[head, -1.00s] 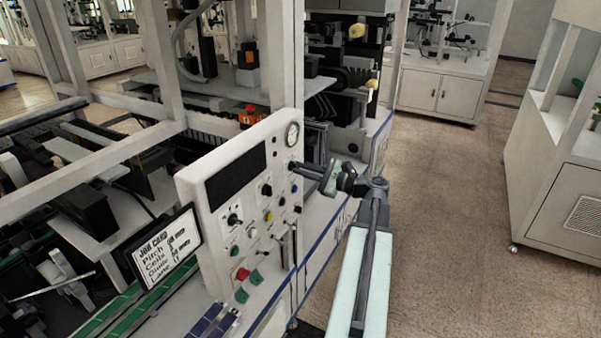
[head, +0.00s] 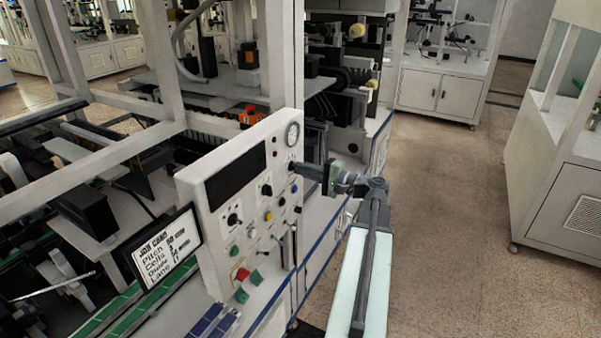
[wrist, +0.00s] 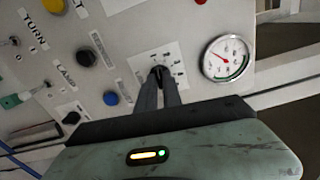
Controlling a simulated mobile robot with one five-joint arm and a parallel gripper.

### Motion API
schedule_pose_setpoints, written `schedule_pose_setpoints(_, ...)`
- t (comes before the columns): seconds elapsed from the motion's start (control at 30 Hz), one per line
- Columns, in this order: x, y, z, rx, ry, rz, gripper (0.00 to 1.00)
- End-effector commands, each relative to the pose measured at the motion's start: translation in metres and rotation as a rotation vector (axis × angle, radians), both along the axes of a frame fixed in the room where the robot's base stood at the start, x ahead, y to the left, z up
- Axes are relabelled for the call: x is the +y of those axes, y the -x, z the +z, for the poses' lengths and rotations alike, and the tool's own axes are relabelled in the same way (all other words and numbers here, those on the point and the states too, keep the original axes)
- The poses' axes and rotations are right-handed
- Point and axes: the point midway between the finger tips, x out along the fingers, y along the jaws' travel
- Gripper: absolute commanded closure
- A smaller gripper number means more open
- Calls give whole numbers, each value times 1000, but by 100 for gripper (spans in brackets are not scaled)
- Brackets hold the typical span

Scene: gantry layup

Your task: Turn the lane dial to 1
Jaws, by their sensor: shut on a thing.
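My gripper (wrist: 158,82) is shut on a small black dial (wrist: 158,70) on the grey-white control panel (wrist: 120,35). The dial sits on a white plate with marks around it, beside the round gauge (wrist: 229,58). The fingers hide much of the dial, and I cannot read its name or setting. In the head view my gripper (head: 297,167) reaches the panel (head: 206,180) from the right, just below the gauge (head: 292,134). The job card (head: 165,245) lists Pitch, Cells, Guide and Lane; its values are too blurred to read surely.
Other black knobs (head: 233,219), coloured buttons and toggles lie close by on the panel. In the wrist view a blue button (wrist: 111,98) is left of the fingers. Open floor (head: 450,190) lies to the right.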

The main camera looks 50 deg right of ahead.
Motion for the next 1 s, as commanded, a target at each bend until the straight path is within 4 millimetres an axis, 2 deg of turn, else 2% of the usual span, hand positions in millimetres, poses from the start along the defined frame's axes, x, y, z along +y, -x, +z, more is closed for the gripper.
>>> schedule_pose_setpoints(0.3,3,0,-2,-19,94,8,100)
schedule_pose_setpoints(0.8,4,0,-3,-18,110,8,100)
schedule_pose_setpoints(0.83,4,0,-3,-18,110,8,82)
schedule_pose_setpoints(0.87,3,1,-3,-18,109,9,73)
schedule_pose_setpoints(0.9,3,0,-3,-19,109,7,68)
schedule_pose_setpoints(1.0,2,0,-2,-20,107,5,68)
